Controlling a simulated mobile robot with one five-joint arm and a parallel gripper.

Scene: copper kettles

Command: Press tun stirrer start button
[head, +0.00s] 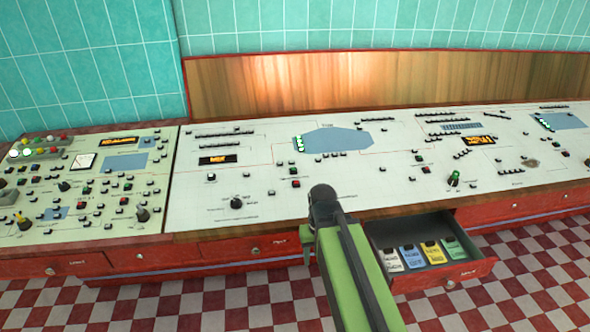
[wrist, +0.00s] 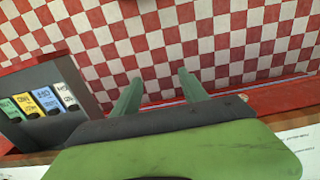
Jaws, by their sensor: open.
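A long white control panel (head: 255,180) runs across the head view, with many small black buttons, a few red and green ones, and knobs. The labels are too small to read, so I cannot tell which is the tun stirrer start button. My green arm reaches up from the bottom of the head view, its dark end over the panel's front edge; the fingers are hidden there. In the wrist view, my gripper (wrist: 158,78) shows two green fingers apart with nothing between them, seen against the floor.
An open drawer (head: 472,270) with several coloured labelled items juts from the red console front, right of my arm; it is at left in the wrist view (wrist: 35,82). A second panel (head: 95,165) stands at left. A wooden backboard (head: 350,82) rises behind. The checkered floor (head: 190,305) is clear.

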